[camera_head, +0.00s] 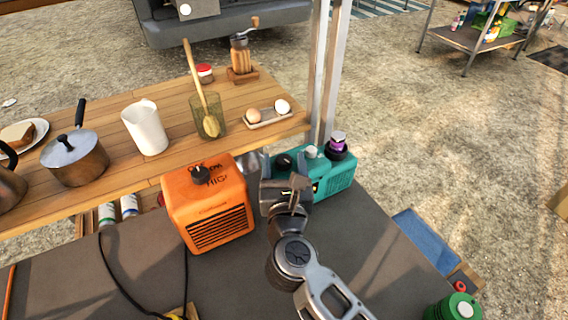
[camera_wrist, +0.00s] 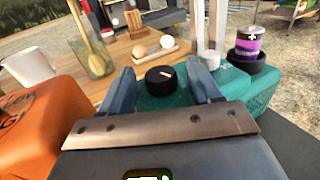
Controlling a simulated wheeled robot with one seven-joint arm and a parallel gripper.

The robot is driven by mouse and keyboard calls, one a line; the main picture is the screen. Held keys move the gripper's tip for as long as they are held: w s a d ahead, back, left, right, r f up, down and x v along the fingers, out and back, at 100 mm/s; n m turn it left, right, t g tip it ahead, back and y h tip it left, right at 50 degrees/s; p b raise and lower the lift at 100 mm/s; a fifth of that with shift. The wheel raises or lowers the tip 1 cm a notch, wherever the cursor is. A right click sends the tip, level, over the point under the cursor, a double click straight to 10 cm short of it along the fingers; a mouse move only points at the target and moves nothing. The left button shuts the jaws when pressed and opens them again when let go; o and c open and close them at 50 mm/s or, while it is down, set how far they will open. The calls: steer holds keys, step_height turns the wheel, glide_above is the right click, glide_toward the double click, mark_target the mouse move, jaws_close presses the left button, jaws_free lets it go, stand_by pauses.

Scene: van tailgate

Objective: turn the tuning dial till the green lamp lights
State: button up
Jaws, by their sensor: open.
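A teal box (camera_head: 335,180) stands on the dark surface and also shows in the wrist view (camera_wrist: 150,102). A round black dial (camera_wrist: 160,78) with a white pointer mark is on its top; the mark points right and slightly up. The dial also shows in the head view (camera_head: 285,161). My gripper (camera_wrist: 162,80) is open, with one finger on each side of the dial in the picture and gaps between. I cannot tell whether the fingertips are down at the dial's height. My gripper (camera_head: 287,184) covers part of the box in the head view. I cannot make out a lit green lamp.
An orange box (camera_head: 222,208) with a black knob stands close on the left. A metal post (camera_head: 323,80) rises behind. A wooden shelf (camera_head: 105,180) holds cookware and eggs.

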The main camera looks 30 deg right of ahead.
steer(key=b+v, duration=0.1)
steer(key=v, duration=0.6)
steer(key=shift+s+a, duration=0.2)
steer(key=shift+s, duration=0.15)
stand_by(0.4)
steer(key=s+d+r+m+y, duration=0.1)
steer(key=s+d+m+y, duration=0.1)
steer(key=s+m, duration=1.3)
steer(key=s+d+r+m+g+y, duration=0.1)
steer(key=s+m+y, duration=0.4)
steer(key=s+m, duration=1.1)
steer(key=shift+s+d+r+g+y, duration=0.3)
steer(key=shift+s+d+r, duration=0.25)
steer(key=shift+r, duration=0.1)
